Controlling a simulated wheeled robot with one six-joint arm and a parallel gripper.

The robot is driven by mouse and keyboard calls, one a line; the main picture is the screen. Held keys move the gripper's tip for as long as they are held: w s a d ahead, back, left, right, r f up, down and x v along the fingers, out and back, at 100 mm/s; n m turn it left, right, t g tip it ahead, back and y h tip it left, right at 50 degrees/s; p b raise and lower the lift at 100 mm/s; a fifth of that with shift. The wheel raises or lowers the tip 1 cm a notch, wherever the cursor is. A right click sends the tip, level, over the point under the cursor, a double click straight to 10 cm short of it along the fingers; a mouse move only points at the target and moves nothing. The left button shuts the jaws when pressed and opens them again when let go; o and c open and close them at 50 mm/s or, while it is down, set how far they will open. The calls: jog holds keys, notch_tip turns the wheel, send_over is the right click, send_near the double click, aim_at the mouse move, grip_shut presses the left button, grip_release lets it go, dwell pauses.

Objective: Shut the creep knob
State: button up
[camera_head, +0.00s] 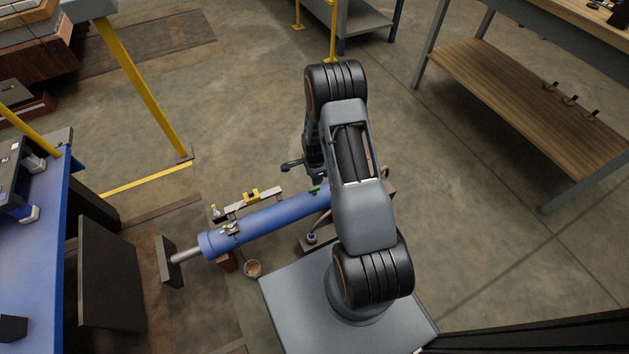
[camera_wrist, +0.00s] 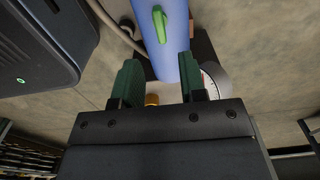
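A blue cylinder (camera_head: 268,220) lies near my base, with a green lever (camera_head: 315,189) on it close to my arm. In the wrist view the blue cylinder (camera_wrist: 176,50) runs down towards my gripper, and the green lever (camera_wrist: 160,26) stands on it. A brass-yellow knob (camera_wrist: 152,99) shows between and beyond the fingers, partly cut off by the gripper body. I cannot tell which of these is the creep knob. My gripper (camera_wrist: 156,78) is open, its two green fingers apart with nothing visibly held. In the head view my arm hides most of it.
A round white gauge (camera_wrist: 214,80) sits just right of the right finger. A bar with a yellow block (camera_head: 251,196) runs beside the cylinder. A small bowl (camera_head: 253,269) is on the floor. A wooden-shelved bench (camera_head: 535,105) stands right, a blue table (camera_head: 35,260) left.

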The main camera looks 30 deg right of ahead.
jog(key=shift+r+p, duration=0.65)
jog(key=shift+r, duration=2.05)
jog(key=s+a+r+n+t+p, duration=0.15)
jog(key=r+p, duration=0.25)
jog(key=r, duration=0.6)
jog(key=a+r+n+p, duration=0.25)
jog(key=r+p, duration=0.25)
jog(key=r, duration=0.6)
jog(key=s+a+r+n+p, duration=0.1)
jog(key=r+n+p, duration=0.25)
jog(key=r, duration=0.65)
jog(key=s+a+r+n+p, duration=0.1)
jog(key=s+r+n+p, duration=0.2)
jog(key=r, duration=0.6)
jog(key=s+a+r+n+t+p, duration=0.1)
jog(key=s+r+n+p, duration=0.3)
jog(key=r, duration=0.5)
jog(key=s+a+r+n+t+p, duration=0.1)
jog(key=s+a+r+n+p, duration=0.1)
jog(key=s+r+p, duration=0.5)
notch_tip(320, 180, up, 3)
jog(key=shift+a+f+n+p, duration=0.15)
jog(key=shift+a+n+p, duration=0.3)
jog(key=shift+n, duration=0.4)
